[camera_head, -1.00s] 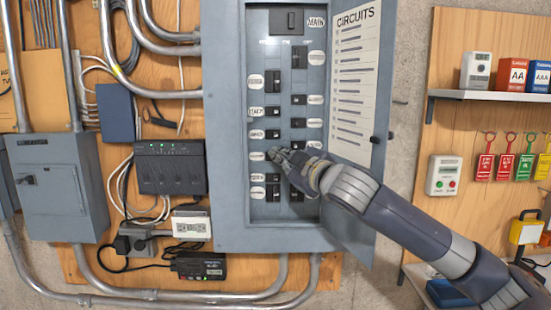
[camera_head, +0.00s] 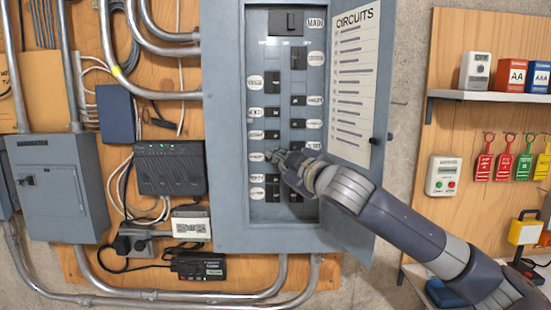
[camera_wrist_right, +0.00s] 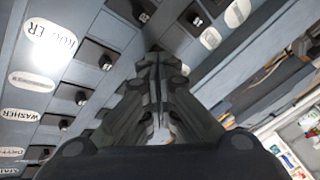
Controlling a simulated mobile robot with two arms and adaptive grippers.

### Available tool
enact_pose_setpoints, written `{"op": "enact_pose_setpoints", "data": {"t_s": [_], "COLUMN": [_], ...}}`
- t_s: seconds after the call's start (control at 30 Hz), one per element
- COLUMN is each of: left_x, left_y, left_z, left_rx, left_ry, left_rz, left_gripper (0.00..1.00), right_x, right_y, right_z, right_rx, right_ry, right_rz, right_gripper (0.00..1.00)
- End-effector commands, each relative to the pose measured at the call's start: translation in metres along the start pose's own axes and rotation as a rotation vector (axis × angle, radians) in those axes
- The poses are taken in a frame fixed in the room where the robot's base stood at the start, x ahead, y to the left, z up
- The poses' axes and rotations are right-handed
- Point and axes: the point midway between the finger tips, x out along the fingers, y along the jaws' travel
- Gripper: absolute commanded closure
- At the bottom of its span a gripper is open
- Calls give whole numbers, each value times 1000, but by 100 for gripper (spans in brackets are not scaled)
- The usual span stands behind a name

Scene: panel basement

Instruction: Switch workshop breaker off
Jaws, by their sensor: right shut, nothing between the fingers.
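The grey breaker panel (camera_head: 225,130) stands open on the wall, with two columns of black breakers and oval labels. The MAIN breaker (camera_head: 286,22) is at its top. My right gripper (camera_head: 275,155) is shut and empty, its tips at the left column in the lower part of the panel. It hides the breaker there and part of the right column. In the right wrist view the shut fingers (camera_wrist_right: 155,90) point at the panel face between breakers. Labels such as WASHER (camera_wrist_right: 20,115) read there; I cannot make out a workshop label. Contact is unclear. My left gripper is not in view.
The panel door (camera_head: 352,110) with its CIRCUITS list is swung open to the right, behind my right arm. A grey generator box (camera_head: 58,190) and conduits are at the left. A shelf (camera_head: 480,95) and hanging tags are at the right.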

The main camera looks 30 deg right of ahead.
Motion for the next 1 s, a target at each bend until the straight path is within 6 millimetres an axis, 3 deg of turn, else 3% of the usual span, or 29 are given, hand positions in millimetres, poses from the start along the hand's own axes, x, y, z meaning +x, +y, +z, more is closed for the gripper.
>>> {"op": "enact_pose_setpoints", "data": {"t_s": [1.0], "left_x": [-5], "left_y": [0], "left_z": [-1], "left_rx": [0], "left_ry": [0], "left_rz": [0], "left_gripper": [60], "right_x": [6], "right_y": [-8], "right_z": [-8], "right_rx": [1], "right_ry": [1], "right_rz": [-1], "right_gripper": [100]}}
